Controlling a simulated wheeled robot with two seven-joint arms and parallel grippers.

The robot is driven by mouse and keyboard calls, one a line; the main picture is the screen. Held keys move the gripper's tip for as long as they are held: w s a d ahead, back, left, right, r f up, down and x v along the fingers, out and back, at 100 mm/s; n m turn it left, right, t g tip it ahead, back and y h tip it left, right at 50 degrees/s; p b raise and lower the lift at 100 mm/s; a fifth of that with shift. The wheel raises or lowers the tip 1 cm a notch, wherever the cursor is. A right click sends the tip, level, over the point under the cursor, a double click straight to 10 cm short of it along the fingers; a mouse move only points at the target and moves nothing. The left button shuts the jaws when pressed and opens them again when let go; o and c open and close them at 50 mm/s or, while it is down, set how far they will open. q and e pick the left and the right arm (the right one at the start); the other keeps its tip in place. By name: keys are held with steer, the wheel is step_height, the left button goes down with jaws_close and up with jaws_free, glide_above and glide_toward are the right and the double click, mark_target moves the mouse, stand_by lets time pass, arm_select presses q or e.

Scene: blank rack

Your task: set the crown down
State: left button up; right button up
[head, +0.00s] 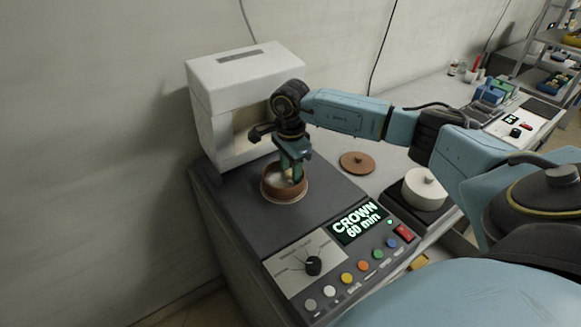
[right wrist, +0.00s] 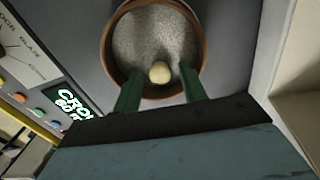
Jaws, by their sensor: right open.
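In the right wrist view the brown rim (right wrist: 110,52) encloses a grey speckled surface (right wrist: 150,35) with a small cream knob (right wrist: 160,72). The fingers of my right gripper (right wrist: 159,84) are open and reach inside the rim, one on each side of the knob. I cannot tell whether they touch it. The display (head: 357,224) reads "CROWN 60 mm". No piece is clearly labelled as the crown. My left gripper is out of view.
A white box-like housing (head: 220,95) stands close behind the rim. Buttons and a dial (head: 313,265) line the front panel.

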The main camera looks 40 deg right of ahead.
mark_target(290, 171)
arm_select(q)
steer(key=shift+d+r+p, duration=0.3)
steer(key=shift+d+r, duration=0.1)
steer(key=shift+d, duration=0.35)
arm_select(e)
step_height(290, 171, up, 12)
steer(key=shift+r, duration=0.15)
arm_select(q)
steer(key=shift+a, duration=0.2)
